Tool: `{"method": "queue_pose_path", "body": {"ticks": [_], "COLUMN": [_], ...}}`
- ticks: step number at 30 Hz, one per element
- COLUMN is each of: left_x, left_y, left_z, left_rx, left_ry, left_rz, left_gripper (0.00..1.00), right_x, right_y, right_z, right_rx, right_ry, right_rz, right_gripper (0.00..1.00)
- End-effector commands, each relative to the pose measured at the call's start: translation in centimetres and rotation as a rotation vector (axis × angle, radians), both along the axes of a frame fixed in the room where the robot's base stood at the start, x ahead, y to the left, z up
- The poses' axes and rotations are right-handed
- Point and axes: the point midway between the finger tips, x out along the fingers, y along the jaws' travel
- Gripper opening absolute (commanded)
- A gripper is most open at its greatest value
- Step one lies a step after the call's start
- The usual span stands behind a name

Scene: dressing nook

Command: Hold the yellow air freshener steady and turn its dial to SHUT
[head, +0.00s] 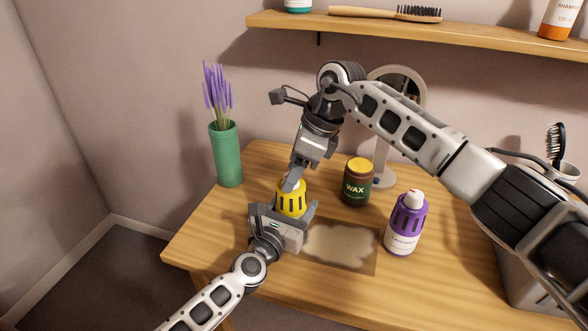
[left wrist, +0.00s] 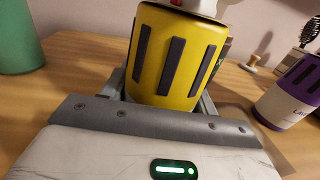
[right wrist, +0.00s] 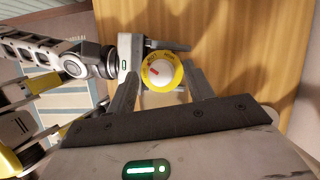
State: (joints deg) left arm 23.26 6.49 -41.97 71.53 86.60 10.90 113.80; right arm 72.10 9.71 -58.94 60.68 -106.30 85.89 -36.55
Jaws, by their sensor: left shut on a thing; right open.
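The yellow air freshener (head: 290,200) stands upright on the wooden table, and its dark-slotted side fills the left wrist view (left wrist: 178,62). My left gripper (head: 283,212) is shut on its body from the front, low down. My right gripper (head: 291,183) comes from above, fingers pointing down at the top. In the right wrist view its two open fingers (right wrist: 160,85) are at either side of the white dial (right wrist: 158,72), which has a red mark; I cannot tell whether they touch it.
A brown WAX jar (head: 358,184) and a purple bottle (head: 406,226) stand to the right. A green vase (head: 227,155) with purple flowers is at the left. A round mirror (head: 398,85) stands behind my right arm. A pale mat (head: 345,247) lies in front.

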Motion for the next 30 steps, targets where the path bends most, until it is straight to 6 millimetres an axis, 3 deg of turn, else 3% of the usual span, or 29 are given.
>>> {"method": "queue_pose_path", "body": {"ticks": [10, 15, 30], "left_x": [-0.01, -0.01, 0.0], "left_y": [-0.03, -0.03, 0.0], "left_z": [-0.02, -0.02, -0.03], "left_rx": [-0.001, -0.001, 0.0], "left_ry": [0.0, 0.0, 0.001], "left_rz": [-0.001, -0.001, 0.0], "left_gripper": [0.32, 0.32, 0.32], "right_x": [0.01, 0.01, 0.11], "right_y": [0.12, 0.12, 0.1], "right_z": [-0.38, -0.36, -0.33], "right_rx": [0.0, 0.0, -0.002], "right_ry": [0.001, 0.001, 0.002], "right_rz": [-0.001, -0.001, 0.081], "right_gripper": [0.49, 0.07, 0.07]}}
